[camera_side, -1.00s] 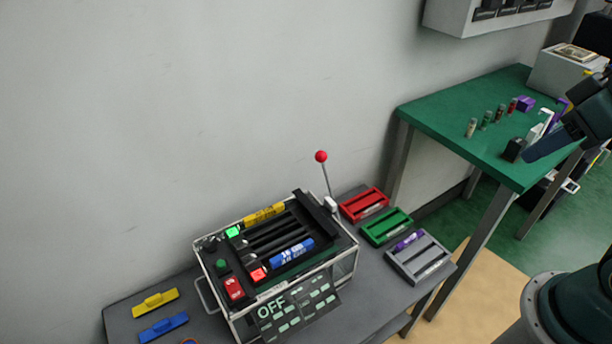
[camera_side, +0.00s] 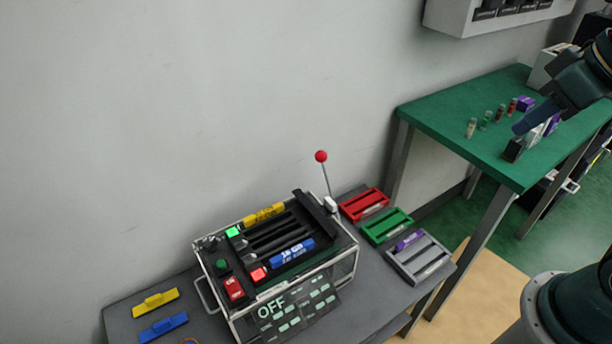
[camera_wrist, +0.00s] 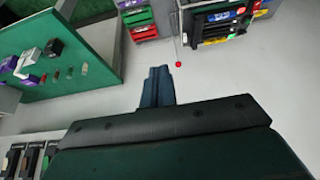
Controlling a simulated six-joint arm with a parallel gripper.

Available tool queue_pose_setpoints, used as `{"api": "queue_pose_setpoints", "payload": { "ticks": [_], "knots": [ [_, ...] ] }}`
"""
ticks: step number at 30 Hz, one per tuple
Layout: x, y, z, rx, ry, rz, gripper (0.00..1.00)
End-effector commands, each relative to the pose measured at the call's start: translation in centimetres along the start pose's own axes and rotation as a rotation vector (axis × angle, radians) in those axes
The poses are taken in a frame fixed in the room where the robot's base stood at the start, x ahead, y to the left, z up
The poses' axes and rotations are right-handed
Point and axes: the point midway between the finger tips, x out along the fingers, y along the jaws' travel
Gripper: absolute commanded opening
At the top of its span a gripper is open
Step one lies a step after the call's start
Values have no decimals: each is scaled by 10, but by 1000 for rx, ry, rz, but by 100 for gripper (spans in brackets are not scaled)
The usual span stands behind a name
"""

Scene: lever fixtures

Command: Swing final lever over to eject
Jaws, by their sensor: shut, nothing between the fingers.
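The lever is a thin metal rod with a red ball knob (camera_side: 321,156), standing nearly upright at the back right corner of the machine. The clear-walled machine (camera_side: 352,262) stands on the grey table, and its panel (camera_side: 290,306) reads OFF. In the wrist view the red knob (camera_wrist: 179,64) is just beyond and to the right of my fingertips. My gripper (camera_side: 522,125) is shut and empty above the green table, far to the right of the lever; it also shows in the wrist view (camera_wrist: 159,72). Nothing touches the lever.
Red (camera_side: 363,204), green (camera_side: 387,227) and grey (camera_side: 420,257) trays lie right of the machine. The green table (camera_side: 450,115) holds small vials and purple and black blocks. Yellow (camera_side: 155,302) and blue (camera_side: 163,328) pieces lie at left. Space above the machine is clear.

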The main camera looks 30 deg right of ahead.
Motion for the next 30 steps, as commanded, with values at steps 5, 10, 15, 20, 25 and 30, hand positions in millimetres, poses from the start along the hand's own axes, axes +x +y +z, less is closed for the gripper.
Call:
{"api": "queue_pose_setpoints", "payload": {
  "ticks": [5, 10, 15, 20, 25, 30],
  "knots": [
    [4, -2, -40, -13, -30, -7, 0],
    [14, -5, -79, -26, -56, -15, 0],
    [29, -8, -116, -38, -82, -22, 0],
    [47, -11, -149, -50, -106, -28, 0],
    [72, -14, -182, -61, -131, -35, 0],
    [102, -18, -211, -74, -157, -42, 0]
  ]
}}
